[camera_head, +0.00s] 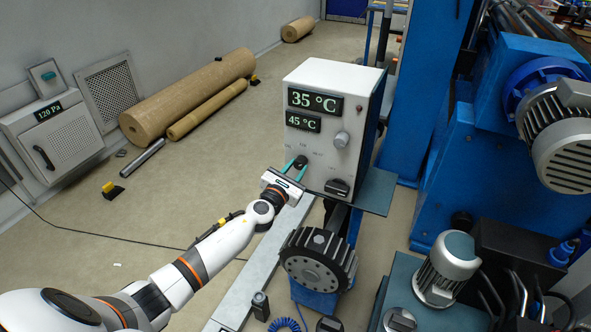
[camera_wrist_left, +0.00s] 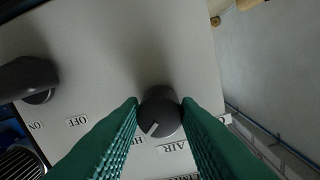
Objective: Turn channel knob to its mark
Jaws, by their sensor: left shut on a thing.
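The channel knob (camera_head: 300,162) is a small dark knob on the front of the white control box (camera_head: 308,75). My left gripper (camera_head: 294,168) reaches it from the left, its green fingers closed on the knob's sides. In the left wrist view the knob (camera_wrist_left: 160,112) sits between the two textured green fingertips (camera_wrist_left: 160,115). Its white pointer line points down and a little left in that view, between a partly hidden label starting with "H" and the "AIR" label (camera_wrist_left: 171,146). Other labels around the knob are covered by the fingers. My right gripper is not in view.
The box shows 35 °C and 45 °C displays. A grey knob (camera_head: 341,140) is up and right of the channel knob. A black ON/OFF switch (camera_head: 337,187) is below right. Blue machinery (camera_head: 427,75) stands right. Brown rolls (camera_head: 190,95) lie on the floor at left.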

